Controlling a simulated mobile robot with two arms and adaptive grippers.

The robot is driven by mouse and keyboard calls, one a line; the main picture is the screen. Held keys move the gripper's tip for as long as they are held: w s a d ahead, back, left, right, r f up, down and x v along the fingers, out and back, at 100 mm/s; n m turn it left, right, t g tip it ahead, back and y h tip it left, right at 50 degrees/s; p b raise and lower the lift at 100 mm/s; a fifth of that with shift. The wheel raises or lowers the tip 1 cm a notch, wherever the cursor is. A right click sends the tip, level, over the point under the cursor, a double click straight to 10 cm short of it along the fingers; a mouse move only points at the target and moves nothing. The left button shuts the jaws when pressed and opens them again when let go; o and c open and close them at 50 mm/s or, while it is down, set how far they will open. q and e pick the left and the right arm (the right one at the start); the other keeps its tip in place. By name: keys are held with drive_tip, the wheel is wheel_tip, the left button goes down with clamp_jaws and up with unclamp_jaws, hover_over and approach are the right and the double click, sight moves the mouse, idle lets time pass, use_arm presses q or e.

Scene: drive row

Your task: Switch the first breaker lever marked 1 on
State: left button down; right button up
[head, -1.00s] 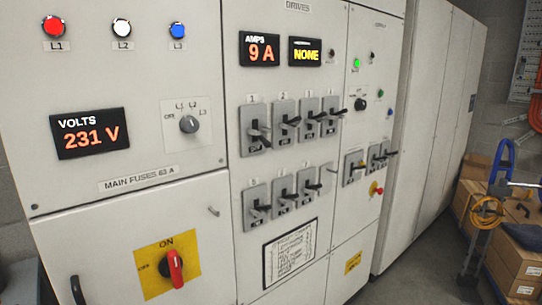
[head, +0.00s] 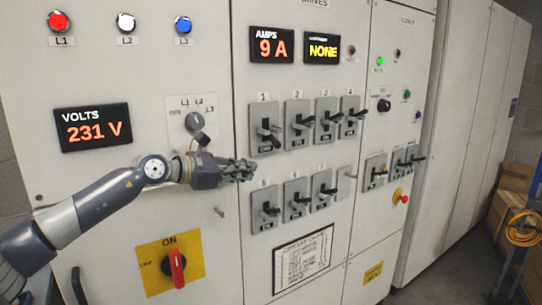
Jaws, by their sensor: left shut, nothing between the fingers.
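The breaker marked 1 (head: 266,142) is the leftmost grey plate of the top row on the middle cabinet door in the head view. Its black lever sticks out and sits lower on its plate than the levers of breakers 2, 3 and 4 beside it. My left gripper (head: 246,170) is shut and empty. In the picture it is just below and left of breaker 1, above the lower row. I cannot tell how far it is from the door, and no contact with the lever shows. My right gripper is not in view.
A lower row of breakers (head: 265,208) lies under the gripper. Cardboard boxes (head: 513,185) stand on the floor at far right.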

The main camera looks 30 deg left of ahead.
sight(271, 138)
use_arm(q)
drive_tip(key=shift+s+a+r+m+y, duration=0.3)
drive_tip(key=shift+a+r, duration=0.15)
drive_tip(key=shift+a, duration=0.15)
drive_tip(key=shift+s+a+r+m+y, duration=0.2)
drive_tip(key=shift+a+r+m, duration=0.1)
drive_tip(key=shift+a+r, duration=0.25)
drive_tip(key=shift+f, duration=0.1)
drive_tip(key=shift+w, duration=0.1)
drive_tip(key=w+d+p, duration=0.1)
drive_tip(key=w+p, duration=0.1)
drive_tip(key=p, duration=0.1)
drive_tip(key=w+d+p, duration=0.1)
drive_tip(key=w+p, duration=0.2)
drive_tip(key=w+d+p, duration=0.2)
drive_tip(key=w+p, duration=0.1)
drive_tip(key=p, duration=0.1)
drive_tip(key=shift+w+r, duration=0.2)
drive_tip(key=shift+r, duration=0.15)
drive_tip(key=shift+w+a+f, duration=0.1)
